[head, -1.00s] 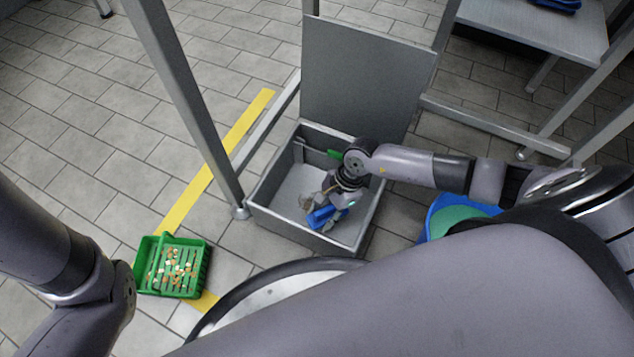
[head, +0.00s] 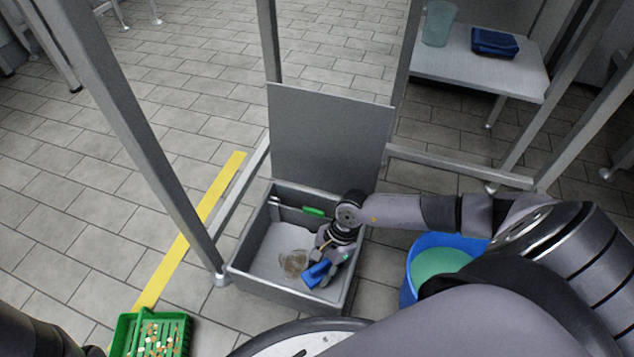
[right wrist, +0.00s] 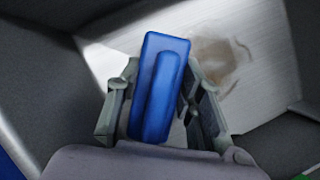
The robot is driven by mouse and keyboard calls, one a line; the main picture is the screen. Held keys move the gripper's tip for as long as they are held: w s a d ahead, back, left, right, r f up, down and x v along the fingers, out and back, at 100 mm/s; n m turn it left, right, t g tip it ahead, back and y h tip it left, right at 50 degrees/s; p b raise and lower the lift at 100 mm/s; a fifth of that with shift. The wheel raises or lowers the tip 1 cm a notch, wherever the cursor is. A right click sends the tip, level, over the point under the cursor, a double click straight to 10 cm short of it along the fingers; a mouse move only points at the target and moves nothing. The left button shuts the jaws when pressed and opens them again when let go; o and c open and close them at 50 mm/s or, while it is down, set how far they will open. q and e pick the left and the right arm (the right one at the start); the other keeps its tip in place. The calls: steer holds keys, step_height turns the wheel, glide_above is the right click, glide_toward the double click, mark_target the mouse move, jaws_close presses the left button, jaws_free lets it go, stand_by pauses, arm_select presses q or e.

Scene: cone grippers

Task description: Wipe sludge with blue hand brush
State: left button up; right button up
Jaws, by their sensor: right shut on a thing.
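My right gripper (head: 324,262) is inside an open grey sink-like box and is shut on the blue hand brush (head: 317,274). In the right wrist view the blue brush (right wrist: 158,90) stands between the two fingers of the gripper (right wrist: 160,78). The sludge (head: 294,263) is a brownish smear on the pale floor of the box, just left of the brush. In the right wrist view the sludge (right wrist: 220,62) lies to the right of the brush. I cannot tell whether the bristles touch the floor. My left gripper is out of view.
The grey box (head: 238,272) has a raised lid (head: 330,135) and a green item (head: 313,211) at its back wall. A blue bucket (head: 410,285) with green contents stands right of it. A green basket (head: 122,335) sits at lower left. Metal posts (head: 140,135) frame the box.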

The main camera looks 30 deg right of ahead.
mark_target(271, 257)
steer(key=shift+w+a+f, duration=0.15)
steer(key=shift+w+a, duration=0.05)
steer(key=shift+w, duration=0.65)
steer(key=shift+w+a+b, duration=0.35)
steer(key=shift+w+a, duration=0.15)
steer(key=shift+w+a+b, duration=0.65)
steer(key=shift+w+a, duration=0.5)
steer(key=shift+w, duration=0.25)
steer(key=shift+w+a+f+b, duration=0.2)
steer(key=shift+w+a+b, duration=0.6)
steer(key=shift+w, duration=0.25)
steer(key=shift+w+a+b, duration=0.7)
steer(key=shift+w+a, duration=0.55)
steer(key=shift+w, duration=0.3)
steer(key=shift+w+d+r+b, duration=0.1)
steer(key=shift+w+d+b, duration=0.25)
steer(key=shift+w+d, duration=0.3)
steer(key=shift+s+d+r+p, duration=0.1)
steer(key=shift+s+d+p, duration=0.35)
steer(key=shift+s, duration=0.15)
steer(key=shift+s+d+p, duration=0.55)
steer(key=shift+s+d, duration=0.2)
steer(key=shift+s, duration=0.25)
